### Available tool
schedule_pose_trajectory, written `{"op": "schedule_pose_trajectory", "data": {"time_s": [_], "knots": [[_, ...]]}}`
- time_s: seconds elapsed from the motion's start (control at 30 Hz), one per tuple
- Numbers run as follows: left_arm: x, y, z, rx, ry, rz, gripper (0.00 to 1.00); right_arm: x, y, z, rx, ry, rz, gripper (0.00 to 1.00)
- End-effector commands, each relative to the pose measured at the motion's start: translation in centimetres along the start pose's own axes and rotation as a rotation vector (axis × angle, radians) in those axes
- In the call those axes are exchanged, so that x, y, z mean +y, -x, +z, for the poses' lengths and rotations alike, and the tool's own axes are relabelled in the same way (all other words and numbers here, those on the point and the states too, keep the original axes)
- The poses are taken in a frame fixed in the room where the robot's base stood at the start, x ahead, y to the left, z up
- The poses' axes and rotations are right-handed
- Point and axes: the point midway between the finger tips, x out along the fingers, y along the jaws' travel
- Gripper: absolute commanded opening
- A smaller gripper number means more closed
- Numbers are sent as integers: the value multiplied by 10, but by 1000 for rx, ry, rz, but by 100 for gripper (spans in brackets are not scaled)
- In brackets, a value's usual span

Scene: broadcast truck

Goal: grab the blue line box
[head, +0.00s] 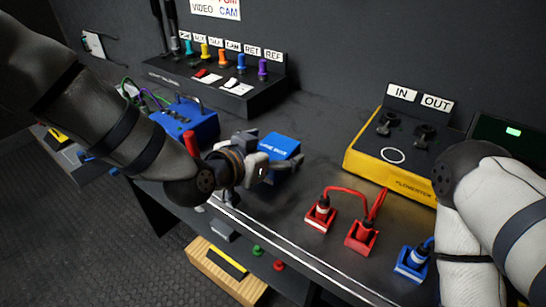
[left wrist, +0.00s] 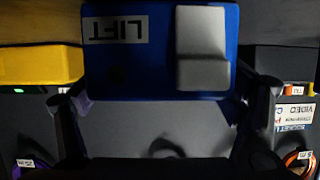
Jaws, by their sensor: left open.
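The blue line box (head: 281,145), with white lettering, sits on the dark desk in the middle of the head view. My left gripper (head: 262,168) is at its near left side and hides part of it. In the left wrist view a blue box face (left wrist: 125,75) with an upside-down LIFT label and a grey switch fills the upper middle; it looks like the same box. The left gripper's open fingers (left wrist: 162,100) show on either side of its lower edge; I cannot tell if they touch it. My right arm enters at the right; its gripper is out of view.
A yellow-sided converter (head: 375,168) stands right of the box. Red plugs in sockets (head: 361,237) and a blue one (head: 411,263) are near the front edge. A panel of coloured connectors (head: 215,82) is behind. Another blue box (head: 190,121) stands left, behind my left arm.

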Motion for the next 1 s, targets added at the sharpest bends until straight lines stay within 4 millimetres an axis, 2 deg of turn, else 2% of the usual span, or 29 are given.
{"op": "schedule_pose_trajectory", "data": {"time_s": [0.03,0.3,0.57,0.83,1.0], "knots": [[0,0,-1,1,-1,0,86,0,0,0,1,0,0,100],[0,1,-1,1,-1,0,25,0,0,0,1,0,0,100],[0,2,-5,4,-2,-1,23,0,2,-1,4,0,0,100],[0,28,-69,14,-8,-3,23,-1,18,-10,50,0,-2,100],[0,38,-92,7,-4,-2,23,-1,22,-12,64,0,-3,100]]}}
